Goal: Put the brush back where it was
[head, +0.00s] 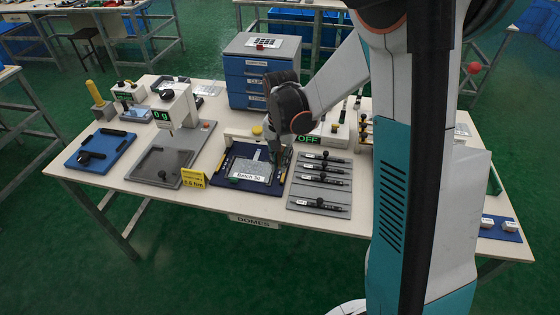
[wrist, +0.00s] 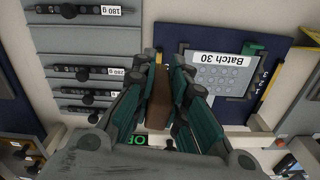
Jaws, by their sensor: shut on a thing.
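My gripper (wrist: 168,64) is shut on a brown piece, the brush (wrist: 158,100), which shows between the teal fingers in the wrist view. In the head view my gripper (head: 277,158) points down over the right side of the dark blue mat (head: 262,187); the brush is hard to make out there. A grey keypad film (head: 250,170) labelled "Batch 30" lies on the mat, and shows beside my fingers in the wrist view (wrist: 218,80). I cannot tell whether the brush touches the mat.
A grey tray (head: 297,204) with several black pen-like tools lies right of the mat. A lit "OFF" panel (head: 309,139) stands behind. A scale (head: 177,110), a yellow sign (head: 194,178) and a blue drawer unit (head: 245,83) stand left and behind. Pencil-like tools lie along the mat's sides.

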